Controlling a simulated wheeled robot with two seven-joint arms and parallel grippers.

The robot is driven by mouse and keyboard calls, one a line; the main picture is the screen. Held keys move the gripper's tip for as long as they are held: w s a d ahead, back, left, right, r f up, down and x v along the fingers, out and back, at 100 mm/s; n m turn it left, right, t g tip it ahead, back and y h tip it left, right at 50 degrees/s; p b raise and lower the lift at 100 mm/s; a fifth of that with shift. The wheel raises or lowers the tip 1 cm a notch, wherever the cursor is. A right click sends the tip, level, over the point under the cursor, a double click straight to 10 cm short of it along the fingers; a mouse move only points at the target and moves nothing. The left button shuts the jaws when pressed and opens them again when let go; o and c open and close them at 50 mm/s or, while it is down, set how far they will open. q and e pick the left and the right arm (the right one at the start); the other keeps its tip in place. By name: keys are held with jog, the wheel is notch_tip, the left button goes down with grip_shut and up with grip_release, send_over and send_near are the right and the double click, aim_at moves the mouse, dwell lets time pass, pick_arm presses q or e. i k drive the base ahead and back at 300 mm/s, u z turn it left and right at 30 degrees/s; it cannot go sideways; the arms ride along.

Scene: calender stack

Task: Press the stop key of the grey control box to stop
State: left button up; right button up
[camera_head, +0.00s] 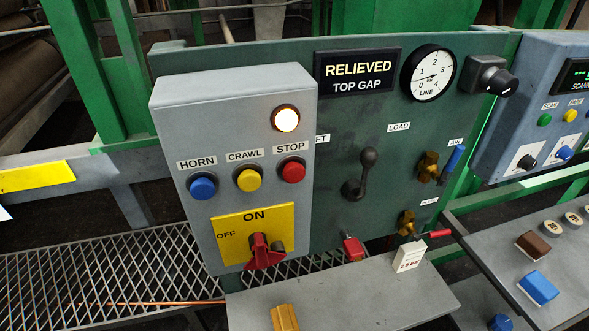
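The grey control box (235,140) stands left of the middle in the head view, its front facing me. Its stop key is a round red button (293,171) under the label STOP, at the right end of a row. Beside it are the yellow CRAWL button (248,180) and the blue HORN button (202,188). A round lamp (286,119) above the stop key glows pale white. Below the row, a red rotary handle (263,252) sits on a yellow plate marked ON and OFF. Nothing covers the stop key. Neither of my grippers is in view.
A green panel (335,110) to the right carries a RELIEVED TOP GAP display (357,76), a gauge (428,73), a dark lever (360,174) and valves. A grey shelf (340,296) juts out below. A bluish box (535,95) stands far right.

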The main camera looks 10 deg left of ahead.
aim_at(293, 172)
jog(key=k, duration=1.35)
jog(key=z, duration=0.3)
jog(key=i, duration=0.6)
jog(key=z, duration=0.05)
